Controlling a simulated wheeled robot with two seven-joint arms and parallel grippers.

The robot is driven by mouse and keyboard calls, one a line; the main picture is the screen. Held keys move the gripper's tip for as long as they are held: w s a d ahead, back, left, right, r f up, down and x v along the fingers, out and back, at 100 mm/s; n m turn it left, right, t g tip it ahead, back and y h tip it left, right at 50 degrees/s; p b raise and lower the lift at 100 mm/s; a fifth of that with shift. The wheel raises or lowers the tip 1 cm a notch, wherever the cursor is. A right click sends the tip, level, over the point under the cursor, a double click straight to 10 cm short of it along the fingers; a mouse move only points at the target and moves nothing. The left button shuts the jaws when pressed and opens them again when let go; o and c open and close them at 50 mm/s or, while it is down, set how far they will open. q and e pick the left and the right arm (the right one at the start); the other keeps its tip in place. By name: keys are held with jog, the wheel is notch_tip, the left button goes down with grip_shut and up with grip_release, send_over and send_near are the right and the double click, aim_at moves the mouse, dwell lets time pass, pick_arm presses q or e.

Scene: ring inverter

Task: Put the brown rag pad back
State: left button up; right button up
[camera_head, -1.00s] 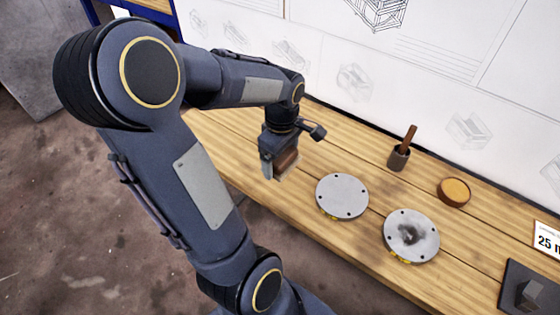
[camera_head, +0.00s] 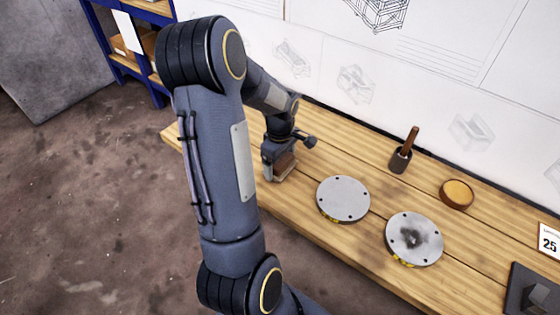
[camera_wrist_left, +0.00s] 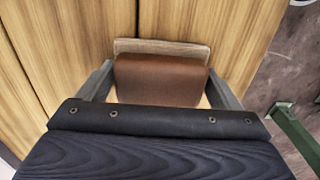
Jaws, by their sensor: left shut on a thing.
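The brown rag pad (camera_wrist_left: 160,80) is between the fingers of my left gripper (camera_wrist_left: 163,90) in the left wrist view, with a paler layer along its far edge. In the head view, the pad (camera_head: 284,164) shows at the lower end of my left gripper (camera_head: 277,172), low over the left part of the wooden bench. I cannot tell whether the pad touches the bench. My left gripper is shut on it. My right gripper is not in view.
A clean grey disc (camera_head: 343,199) lies just right of the gripper. A smudged disc (camera_head: 413,238) lies further right. A dark block (camera_head: 538,292) is at far right.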

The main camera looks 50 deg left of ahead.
pick_arm(q)
jog(key=o, duration=0.9)
jog(key=shift+f, duration=0.1)
jog(key=shift+o, duration=0.2)
jog(key=shift+r, duration=0.35)
notch_tip(320, 180, up, 11)
jog(key=p, duration=0.2)
jog(key=s+d+r+m+t+h, duration=0.2)
jog(key=s+d+m, duration=0.4)
jog(key=d+m, duration=0.3)
jog(key=s+d+r+m+t+h, duration=0.1)
jog(key=s+d+r+m+t, duration=0.2)
jog(key=s+d+m, duration=0.3)
jog(key=d+m, duration=0.4)
jog(key=d, duration=0.4)
jog(key=shift+d+r+t+h, duration=0.25)
jog(key=shift+r+t+h, duration=0.05)
jog(key=shift+r+h, duration=0.1)
